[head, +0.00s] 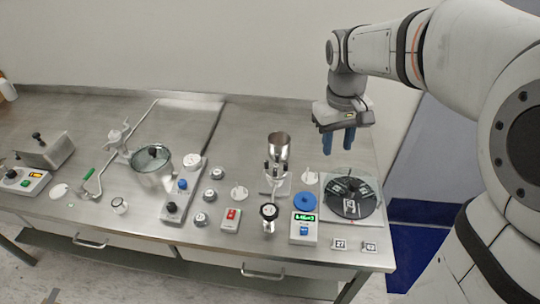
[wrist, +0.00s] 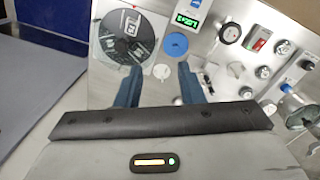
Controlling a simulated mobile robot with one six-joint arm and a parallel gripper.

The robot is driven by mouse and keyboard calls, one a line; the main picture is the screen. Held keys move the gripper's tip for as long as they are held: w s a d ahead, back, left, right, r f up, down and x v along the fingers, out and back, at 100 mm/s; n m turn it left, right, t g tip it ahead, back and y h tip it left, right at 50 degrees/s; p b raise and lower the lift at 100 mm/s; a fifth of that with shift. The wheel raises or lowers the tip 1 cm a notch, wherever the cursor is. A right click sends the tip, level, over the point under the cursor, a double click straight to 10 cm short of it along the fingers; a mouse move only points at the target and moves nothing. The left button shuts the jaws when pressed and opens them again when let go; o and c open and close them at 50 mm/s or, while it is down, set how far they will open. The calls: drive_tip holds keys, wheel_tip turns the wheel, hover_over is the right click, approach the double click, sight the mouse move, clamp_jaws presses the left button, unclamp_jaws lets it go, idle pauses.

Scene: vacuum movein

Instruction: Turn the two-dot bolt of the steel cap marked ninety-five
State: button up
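My gripper (head: 338,141) hangs above the right part of the steel bench, with its two blue fingers apart and nothing between them. The wrist view shows the same open gripper (wrist: 159,84). Several small round steel-and-white caps stand in the middle of the bench, among them a rear one (head: 217,174), a middle one (head: 209,195) and a front one (head: 201,219). They lie to the left of my gripper and well below it. I cannot read a ninety-five or make out bolt dots on any of them; the marks are too small.
A red-button box (head: 231,220) and a glass-lidded pot (head: 153,170) stand further left. The rear bench is mostly clear.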

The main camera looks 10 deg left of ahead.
drive_tip(key=s+d+f+m+t, duration=0.1)
drive_tip(key=s+d+m, duration=0.1)
drive_tip(key=s, duration=0.5)
drive_tip(key=s+d+f+m+t, duration=0.1)
drive_tip(key=s+d, duration=0.3)
drive_tip(key=s, duration=0.4)
drive_tip(key=shift+d+m+t+y, duration=0.2)
drive_tip(key=shift+m+t+y, duration=0.2)
drive_tip(key=shift+m+t, duration=0.3)
drive_tip(key=shift+s, duration=0.1)
